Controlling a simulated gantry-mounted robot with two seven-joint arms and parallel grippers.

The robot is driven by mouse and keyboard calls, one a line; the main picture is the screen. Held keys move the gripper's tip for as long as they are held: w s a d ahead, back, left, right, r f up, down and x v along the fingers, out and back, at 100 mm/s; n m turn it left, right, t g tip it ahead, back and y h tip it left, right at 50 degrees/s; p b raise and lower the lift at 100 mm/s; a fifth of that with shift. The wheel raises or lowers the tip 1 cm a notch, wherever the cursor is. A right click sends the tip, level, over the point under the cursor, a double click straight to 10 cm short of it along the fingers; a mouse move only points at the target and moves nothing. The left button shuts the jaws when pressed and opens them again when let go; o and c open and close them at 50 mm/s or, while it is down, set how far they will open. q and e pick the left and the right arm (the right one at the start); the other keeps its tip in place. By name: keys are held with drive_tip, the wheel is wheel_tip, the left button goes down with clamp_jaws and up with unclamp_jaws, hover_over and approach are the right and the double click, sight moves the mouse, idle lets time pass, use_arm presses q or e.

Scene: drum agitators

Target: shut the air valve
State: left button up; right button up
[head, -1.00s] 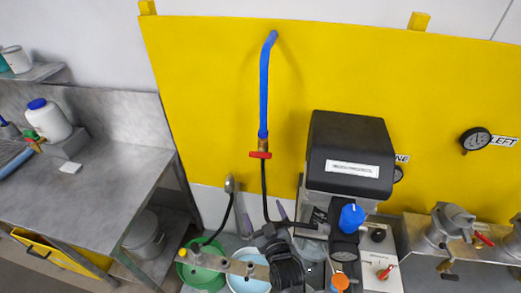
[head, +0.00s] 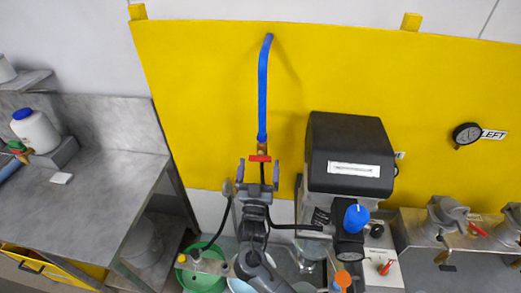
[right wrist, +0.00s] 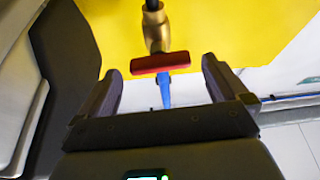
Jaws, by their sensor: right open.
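The air valve has a red bar handle (head: 260,158) on a brass body (head: 262,148), at the lower end of a blue pipe (head: 263,90) on the yellow panel. The handle lies crosswise to the pipe. My right gripper (head: 258,174) is open just below the handle, fingers pointing up at it. In the right wrist view the red handle (right wrist: 160,62) and brass body (right wrist: 156,28) show at the fingertips, with the handle spanning much of the gap between the fingers (right wrist: 162,76). Contact cannot be told. My left gripper is out of view.
A black-topped machine (head: 349,150) with a blue knob (head: 356,217) stands close right of my right gripper. A black hose (head: 220,222) hangs at its left. A green bucket (head: 200,276) is below. A steel bench (head: 85,195) stands at the left.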

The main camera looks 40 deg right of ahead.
sight(260, 161)
drive_tip(key=p+x, duration=0.1)
drive_tip(key=x, duration=0.3)
drive_tip(key=shift+a, duration=0.1)
drive_tip(key=shift+w+d+r, duration=0.25)
drive_tip(key=shift+w+d, duration=0.15)
drive_tip(key=shift+d, duration=0.1)
